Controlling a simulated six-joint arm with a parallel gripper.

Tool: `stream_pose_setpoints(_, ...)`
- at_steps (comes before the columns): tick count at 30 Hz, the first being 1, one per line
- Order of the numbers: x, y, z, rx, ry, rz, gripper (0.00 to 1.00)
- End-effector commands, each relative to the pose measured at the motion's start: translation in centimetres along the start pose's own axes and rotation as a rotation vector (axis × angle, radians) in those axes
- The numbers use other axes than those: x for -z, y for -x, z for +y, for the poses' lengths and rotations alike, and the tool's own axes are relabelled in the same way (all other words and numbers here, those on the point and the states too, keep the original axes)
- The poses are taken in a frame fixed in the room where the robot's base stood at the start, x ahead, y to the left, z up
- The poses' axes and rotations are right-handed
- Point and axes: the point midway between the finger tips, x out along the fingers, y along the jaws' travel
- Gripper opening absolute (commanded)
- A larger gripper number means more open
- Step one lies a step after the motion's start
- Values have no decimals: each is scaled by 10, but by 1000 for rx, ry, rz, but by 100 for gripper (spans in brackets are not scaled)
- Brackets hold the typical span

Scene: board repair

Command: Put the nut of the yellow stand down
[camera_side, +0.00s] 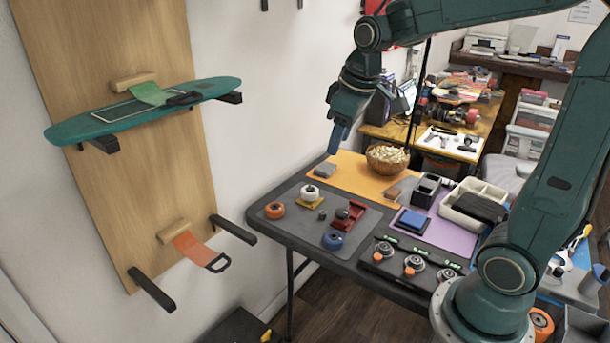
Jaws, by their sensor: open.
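The yellow stand (307,204) is on the dark grey mat on the table, with a white wheel (310,192) on it. A small dark grey part (322,215) lies just in front of the stand; it is too small for me to tell whether it is the nut. My gripper (334,150) points down in the air above the back edge of the table, well above the stand and apart from it. It is open, and I see nothing between its blue fingers. From this side the fingers overlap, so the gap is hidden.
An orange wheel (274,210), a blue wheel (334,239) and a red stand (349,214) surround the yellow stand. A wooden bowl (388,158) stands behind on the orange mat. A teal skateboard deck (140,108) rests on wall pegs at left. The air around my gripper is clear.

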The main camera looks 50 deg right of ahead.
Motion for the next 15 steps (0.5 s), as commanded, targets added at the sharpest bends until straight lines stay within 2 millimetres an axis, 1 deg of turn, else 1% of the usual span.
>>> stream_pose_setpoints(1, -9, 9, -9, -2, -8, 18, 43)
stream_pose_setpoints(6, -37, 30, -32, -1, -47, 64, 43)
stream_pose_setpoints(9, -55, 40, -44, 1, -70, 91, 43)
stream_pose_setpoints(15, -93, 51, -67, 12, -118, 145, 43)
